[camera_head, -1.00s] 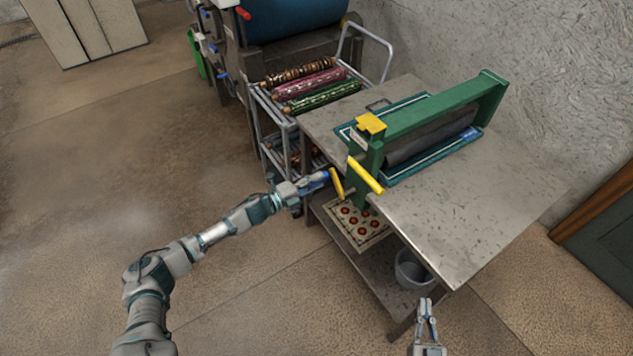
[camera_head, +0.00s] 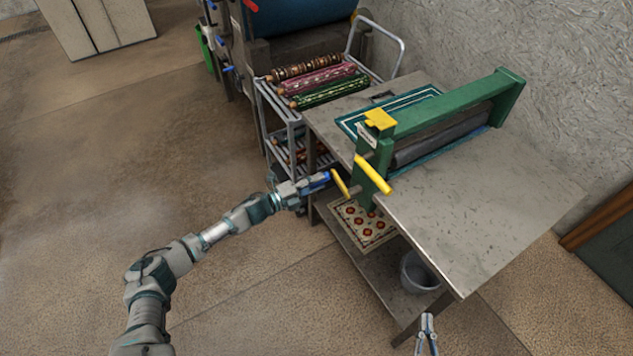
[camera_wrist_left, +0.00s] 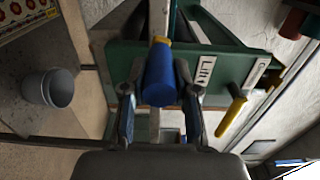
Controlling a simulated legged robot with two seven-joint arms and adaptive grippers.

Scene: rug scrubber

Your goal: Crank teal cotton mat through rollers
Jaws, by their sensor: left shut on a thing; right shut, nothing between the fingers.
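The teal mat (camera_head: 362,122) with a white border lies flat on the metal table, passing under the dark roller (camera_head: 440,135) of the green wringer (camera_head: 440,108). Most of it shows on the far left side, and a thin strip shows at the near right side. The yellow crank arm (camera_head: 340,184) has a blue handle grip, clear in the left wrist view (camera_wrist_left: 160,75). My left gripper (camera_head: 318,181) is shut on this blue handle. My right gripper (camera_head: 427,325) is shut and empty at the bottom edge, apart from everything.
A yellow lever (camera_head: 373,174) sits beside the crank; a label in the wrist view reads "Lift". A cart (camera_head: 290,125) with rolled rugs stands behind left. A patterned mat (camera_head: 365,222) and grey bucket (camera_head: 418,272) are on the lower shelf. The table's right part is clear.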

